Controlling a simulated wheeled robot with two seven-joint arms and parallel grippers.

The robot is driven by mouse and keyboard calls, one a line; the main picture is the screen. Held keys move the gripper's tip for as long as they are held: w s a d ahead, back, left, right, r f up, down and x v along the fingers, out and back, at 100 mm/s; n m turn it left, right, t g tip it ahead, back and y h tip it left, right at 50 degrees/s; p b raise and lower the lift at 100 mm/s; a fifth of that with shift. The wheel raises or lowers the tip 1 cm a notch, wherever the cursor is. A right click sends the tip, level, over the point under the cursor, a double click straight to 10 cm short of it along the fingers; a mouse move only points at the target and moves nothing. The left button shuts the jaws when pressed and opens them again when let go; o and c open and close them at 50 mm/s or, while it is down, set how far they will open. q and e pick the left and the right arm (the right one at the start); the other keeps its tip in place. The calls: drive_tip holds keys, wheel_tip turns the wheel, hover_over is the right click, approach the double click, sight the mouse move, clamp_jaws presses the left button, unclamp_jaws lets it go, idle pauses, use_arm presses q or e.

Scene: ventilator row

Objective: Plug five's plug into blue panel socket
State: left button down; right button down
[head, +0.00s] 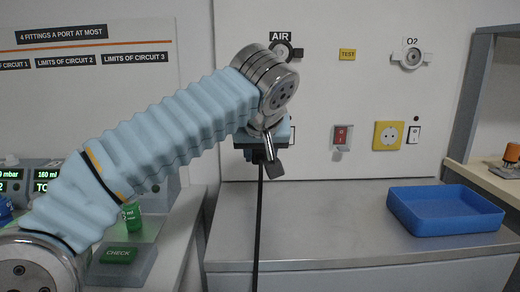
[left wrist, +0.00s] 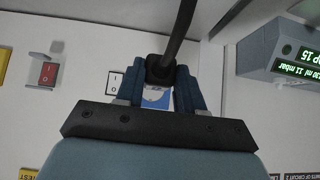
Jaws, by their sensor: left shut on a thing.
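My left gripper (left wrist: 162,88) is shut on a black plug (left wrist: 159,69), held between its two dark blue fingers. In the head view the left gripper (head: 262,150) is up against or close to the wall, and the arm hides the plug's face. A black cable (head: 257,225) hangs straight down from it. In the left wrist view the blue panel socket (left wrist: 155,99) shows partly behind the plug and fingers, with a white switch (left wrist: 113,83) beside it. I cannot tell whether the plug touches the socket. My right gripper is not in view.
A yellow socket (head: 388,136) and a red switch (head: 342,137) are on the wall to the right. A blue tray (head: 446,226) stands on the grey counter (head: 330,210). Ventilator displays (head: 46,179) are at left. The counter's middle is clear apart from the cable.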

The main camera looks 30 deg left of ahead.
use_arm(q)
drive_tip(key=shift+w+a+r+p, duration=0.1)
drive_tip(key=shift+w+a+p, duration=0.45)
drive_tip(key=shift+w, duration=0.45)
drive_tip(key=shift+w+a+p, duration=0.35)
drive_tip(key=shift+w+a, duration=0.35)
drive_tip(key=shift+w, duration=0.3)
drive_tip(key=shift+w, duration=0.1)
drive_tip(key=shift+w+a+r+p, duration=0.1)
drive_tip(key=shift+r+p, duration=0.15)
drive_tip(key=shift+p, duration=0.2)
drive_tip(key=shift+w+a+p, duration=0.3)
drive_tip(key=shift+w+a, duration=0.05)
drive_tip(key=shift+w, duration=0.2)
drive_tip(key=shift+w+a+p, duration=0.3)
drive_tip(key=shift+w, duration=0.2)
drive_tip(key=c, duration=0.6)
unclamp_jaws()
drive_tip(key=shift+c, duration=0.2)
